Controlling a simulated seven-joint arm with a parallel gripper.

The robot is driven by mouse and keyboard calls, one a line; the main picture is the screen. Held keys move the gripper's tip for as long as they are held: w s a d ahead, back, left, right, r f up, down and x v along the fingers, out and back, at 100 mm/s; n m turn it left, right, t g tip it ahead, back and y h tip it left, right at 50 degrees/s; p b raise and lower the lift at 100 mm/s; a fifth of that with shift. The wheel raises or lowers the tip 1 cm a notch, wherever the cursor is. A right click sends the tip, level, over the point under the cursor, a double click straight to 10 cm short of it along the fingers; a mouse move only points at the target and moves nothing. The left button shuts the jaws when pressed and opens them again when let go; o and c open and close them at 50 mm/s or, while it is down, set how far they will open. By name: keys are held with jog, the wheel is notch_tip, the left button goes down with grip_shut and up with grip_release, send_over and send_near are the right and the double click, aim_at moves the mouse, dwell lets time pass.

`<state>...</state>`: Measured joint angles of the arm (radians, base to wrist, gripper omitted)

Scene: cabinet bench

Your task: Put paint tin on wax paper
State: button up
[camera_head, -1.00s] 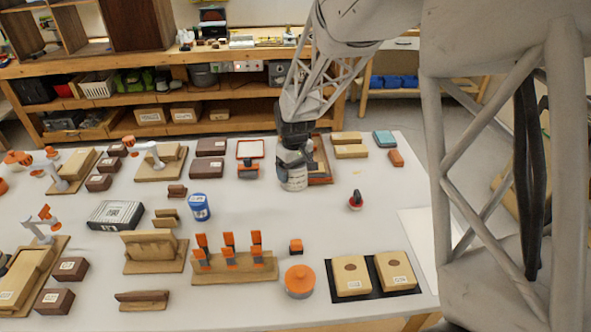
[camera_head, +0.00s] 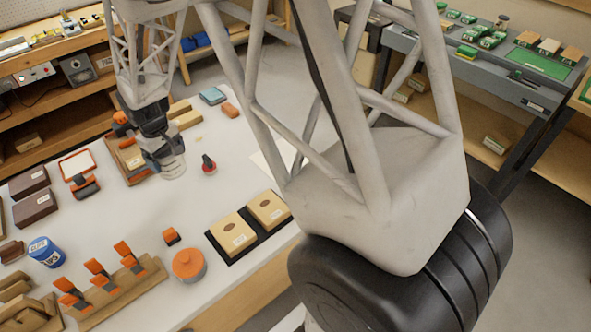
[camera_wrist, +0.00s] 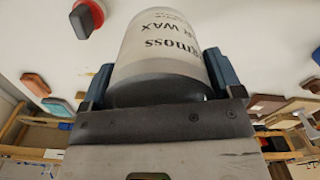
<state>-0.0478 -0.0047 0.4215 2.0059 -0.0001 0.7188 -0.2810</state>
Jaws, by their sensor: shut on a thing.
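My gripper (camera_wrist: 160,80) is shut on the paint tin (camera_wrist: 158,45), a whitish cylinder with dark lettering that includes "WAX". In the head view the tin (camera_head: 172,167) shows at the end of my arm, left of a small red-knobbed tool. Whether its base is clear of the table is hard to tell. A plain white sheet, apparently the wax paper (camera_head: 272,158), lies on the table to the right, partly hidden behind my arm.
The red-knobbed tool (camera_head: 209,164) stands between the tin and the sheet. Wood blocks (camera_head: 185,115) lie behind.

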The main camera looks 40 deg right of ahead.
jog(key=s+d+f+m, duration=0.2)
jog(key=s+d+m, duration=0.4)
jog(key=s+d, duration=0.6)
jog(key=s+d+f+m, duration=0.1)
jog(key=s+d+m, duration=0.5)
jog(key=s+d, duration=0.6)
jog(key=shift+s+d+f+m, duration=0.35)
jog(key=shift+d+f+m, duration=0.05)
jog(key=shift+d, duration=0.05)
jog(key=w+d, duration=0.2)
jog(key=w, duration=0.2)
jog(key=w+d+f, duration=0.1)
jog(key=w+d, duration=0.2)
jog(key=w, duration=0.2)
jog(key=w+d, duration=0.2)
jog(key=w, duration=0.3)
jog(key=shift+d+f, duration=0.3)
jog(key=shift+f, duration=0.05)
jog(key=shift+f, duration=1.8)
jog(key=shift+f, duration=0.15)
